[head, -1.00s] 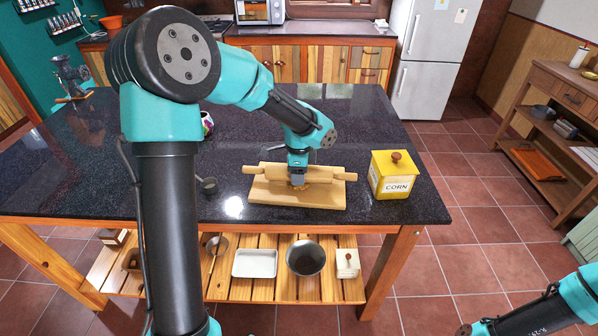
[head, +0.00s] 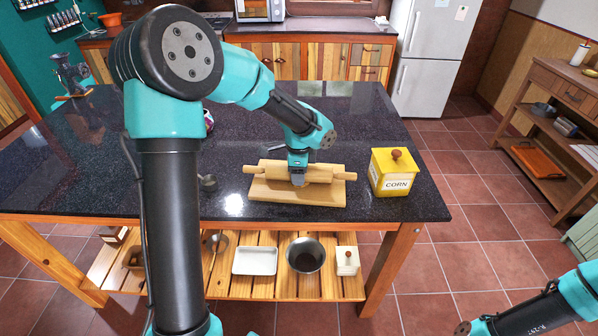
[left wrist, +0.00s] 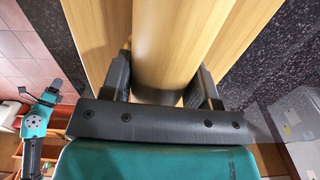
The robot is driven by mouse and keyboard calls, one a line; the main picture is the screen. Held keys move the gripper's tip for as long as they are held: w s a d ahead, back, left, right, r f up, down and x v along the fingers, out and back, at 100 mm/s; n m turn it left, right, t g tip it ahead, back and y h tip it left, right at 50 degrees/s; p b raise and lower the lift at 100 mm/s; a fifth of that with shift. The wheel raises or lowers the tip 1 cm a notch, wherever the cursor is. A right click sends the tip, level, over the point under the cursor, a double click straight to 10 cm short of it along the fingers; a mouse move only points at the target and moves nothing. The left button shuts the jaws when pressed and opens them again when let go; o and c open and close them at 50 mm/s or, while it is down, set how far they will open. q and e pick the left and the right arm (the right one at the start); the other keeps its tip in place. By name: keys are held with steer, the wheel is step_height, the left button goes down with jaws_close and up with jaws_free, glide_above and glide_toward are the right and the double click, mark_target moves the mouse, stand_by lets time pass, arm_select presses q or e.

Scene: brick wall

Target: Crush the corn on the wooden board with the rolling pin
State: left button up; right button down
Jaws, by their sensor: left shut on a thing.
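The wooden rolling pin (head: 270,170) lies crosswise over the wooden board (head: 325,193) on the dark countertop. My left gripper (head: 298,181) reaches down onto the pin's middle and is shut on it. In the left wrist view the pin (left wrist: 168,40) runs between the two fingers of the left gripper (left wrist: 163,88), with the board (left wrist: 92,30) below it. A yellow box labelled CORN (head: 395,176) stands right of the board. No corn shows on the board now; pin and gripper may hide it. My right gripper (head: 464,328) is at the bottom right, its jaws unclear.
The lower shelf holds a white tray (head: 255,261) and a dark bowl (head: 306,255). The counter behind the board is mostly clear.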

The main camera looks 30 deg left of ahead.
arm_select(q)
steer(key=shift+w+a, duration=0.2)
steer(key=shift+w, duration=0.25)
steer(key=shift+w+a, duration=0.2)
steer(key=shift+w, duration=0.25)
steer(key=shift+w+a, duration=0.2)
steer(key=shift+w, duration=0.25)
steer(key=shift+w+a, duration=0.2)
steer(key=shift+w, duration=0.25)
steer(key=shift+r, duration=0.1)
steer(key=shift+s+d, duration=0.2)
steer(key=shift+s, duration=0.25)
steer(key=shift+s+d, duration=0.2)
steer(key=shift+s, duration=0.4)
